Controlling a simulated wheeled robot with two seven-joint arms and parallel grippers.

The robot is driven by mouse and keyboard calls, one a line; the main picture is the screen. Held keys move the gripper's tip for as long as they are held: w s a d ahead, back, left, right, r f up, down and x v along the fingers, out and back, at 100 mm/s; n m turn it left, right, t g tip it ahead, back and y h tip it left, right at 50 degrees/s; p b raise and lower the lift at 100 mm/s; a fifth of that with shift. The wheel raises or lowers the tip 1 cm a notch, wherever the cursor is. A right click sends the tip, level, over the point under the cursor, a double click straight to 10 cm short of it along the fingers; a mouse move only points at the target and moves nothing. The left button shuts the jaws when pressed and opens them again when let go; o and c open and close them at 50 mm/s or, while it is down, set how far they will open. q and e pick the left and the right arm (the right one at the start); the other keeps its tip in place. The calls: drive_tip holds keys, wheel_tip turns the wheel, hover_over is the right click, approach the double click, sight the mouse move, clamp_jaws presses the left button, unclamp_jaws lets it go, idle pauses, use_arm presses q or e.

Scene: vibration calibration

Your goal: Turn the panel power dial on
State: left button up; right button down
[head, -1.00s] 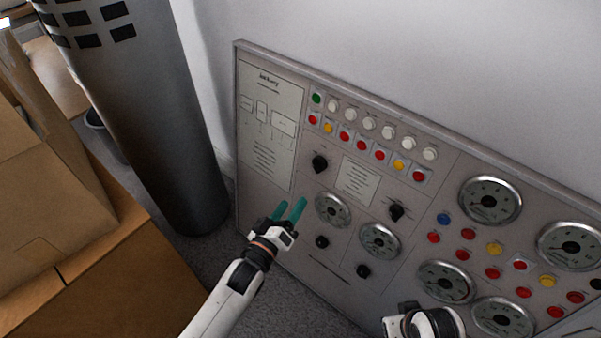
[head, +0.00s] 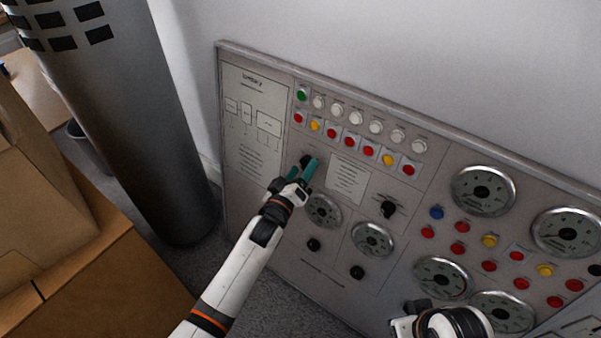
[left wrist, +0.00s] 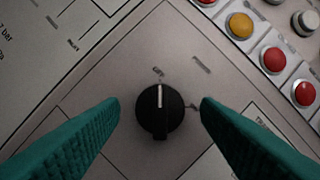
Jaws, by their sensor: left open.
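The grey control panel (head: 330,240) stands against the wall. A black dial (left wrist: 159,111) with a white pointer line sits between the two teal fingers of my left gripper (left wrist: 160,115) in the left wrist view. The pointer aims up toward a small label that appears to read "OFF"; another label lies up and to the right. The fingers are open, with a gap on each side of the dial. In the head view my left gripper (head: 304,170) is at the panel's upper left and mostly hides this dial. My right gripper's fingers are not visible; only part of that arm shows at the bottom.
Rows of coloured buttons (head: 350,142) lie just above the left gripper. Another black dial (head: 388,209) and several round gauges (head: 483,191) are to the right. Cardboard boxes (head: 110,290) and a metal cylinder (head: 145,130) stand at the left.

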use_arm(q)
drive_tip(key=c, duration=1)
drive_tip(key=shift+m, duration=0.5)
drive_tip(key=m+h, duration=0.1)
drive_tip(key=m, duration=0.3)
drive_tip(key=m+h, duration=0.1)
drive_tip(key=m, duration=0.1)
drive_tip(key=shift+w+a+f+m+g+h+p, duration=0.1)
drive_tip(key=shift+a+m+g+h+p, duration=0.2)
drive_tip(key=shift+m, duration=0.1)
drive_tip(key=shift+w+a+m+g+h+p, duration=0.1)
drive_tip(key=shift+m+g+h+p, duration=0.3)
drive_tip(key=shift+m, duration=2)
drive_tip(key=shift+w+m+g+h+p, duration=0.1)
drive_tip(key=shift+m+g+h, duration=0.6)
drive_tip(key=shift+m, duration=1.7)
drive_tip(key=shift+a+m+g+h+p, duration=0.1)
drive_tip(key=shift+m+g+h+p, duration=0.45)
drive_tip(key=shift+m, duration=1.85)
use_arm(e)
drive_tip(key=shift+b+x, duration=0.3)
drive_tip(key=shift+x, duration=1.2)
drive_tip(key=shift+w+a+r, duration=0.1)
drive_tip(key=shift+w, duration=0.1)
